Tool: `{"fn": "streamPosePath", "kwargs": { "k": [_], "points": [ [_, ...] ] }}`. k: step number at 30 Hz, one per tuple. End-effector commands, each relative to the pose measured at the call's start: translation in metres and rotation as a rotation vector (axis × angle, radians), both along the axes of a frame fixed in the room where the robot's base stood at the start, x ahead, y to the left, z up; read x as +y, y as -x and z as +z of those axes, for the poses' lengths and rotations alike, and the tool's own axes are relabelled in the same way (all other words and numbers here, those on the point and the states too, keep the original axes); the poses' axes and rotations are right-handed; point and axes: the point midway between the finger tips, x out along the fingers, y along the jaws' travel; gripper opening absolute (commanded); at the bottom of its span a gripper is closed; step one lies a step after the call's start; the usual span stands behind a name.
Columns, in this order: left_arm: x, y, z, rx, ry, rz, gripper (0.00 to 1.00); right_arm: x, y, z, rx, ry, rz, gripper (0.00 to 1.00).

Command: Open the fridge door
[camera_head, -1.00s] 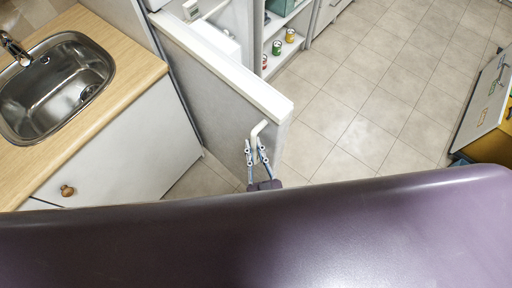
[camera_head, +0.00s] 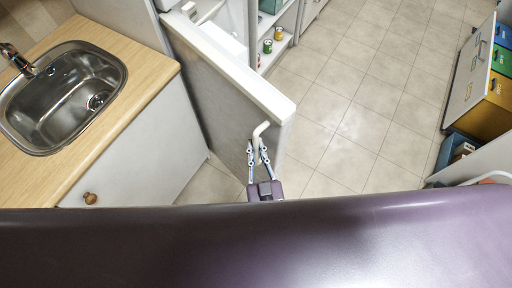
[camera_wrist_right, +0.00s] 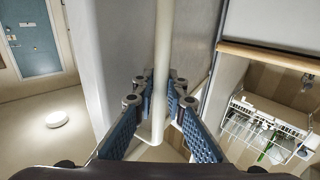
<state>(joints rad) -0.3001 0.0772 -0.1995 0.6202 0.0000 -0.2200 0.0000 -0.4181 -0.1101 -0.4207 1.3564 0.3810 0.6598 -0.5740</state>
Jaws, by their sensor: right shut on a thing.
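The fridge door (camera_head: 232,92) stands swung out from the fridge, with its white edge (camera_head: 258,88) facing up in the head view. A pale bar handle (camera_head: 261,131) is on its face near the outer edge. My right gripper (camera_head: 258,150) is at the handle. In the right wrist view its blue-padded fingers (camera_wrist_right: 160,100) lie on both sides of the handle bar (camera_wrist_right: 163,65), shut on it. My left gripper is not in view.
A wooden counter with a steel sink (camera_head: 62,90) stands at the left, close to the door. Open shelves with cans (camera_head: 267,46) are behind the door. A cabinet with coloured drawers (camera_head: 492,80) is at the right. The tiled floor (camera_head: 350,110) between is clear.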

Motion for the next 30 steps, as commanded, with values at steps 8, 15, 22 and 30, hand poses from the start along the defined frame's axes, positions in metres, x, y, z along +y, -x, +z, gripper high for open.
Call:
{"fn": "streamPosePath", "kwargs": {
  "k": [8,15,22,30],
  "points": [
    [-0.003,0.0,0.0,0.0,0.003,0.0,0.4,-0.001,0.001,-0.003,0.007,0.001,0.0,0.24],
    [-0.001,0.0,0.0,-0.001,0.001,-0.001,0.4,-0.001,0.0,-0.001,0.002,-0.001,-0.001,0.29],
    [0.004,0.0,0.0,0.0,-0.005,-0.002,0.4,-0.002,0.012,-0.001,0.002,-0.001,-0.001,0.29],
    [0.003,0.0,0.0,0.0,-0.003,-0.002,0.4,-0.008,0.067,-0.002,0.006,0.001,0.0,0.29]
  ]
}}
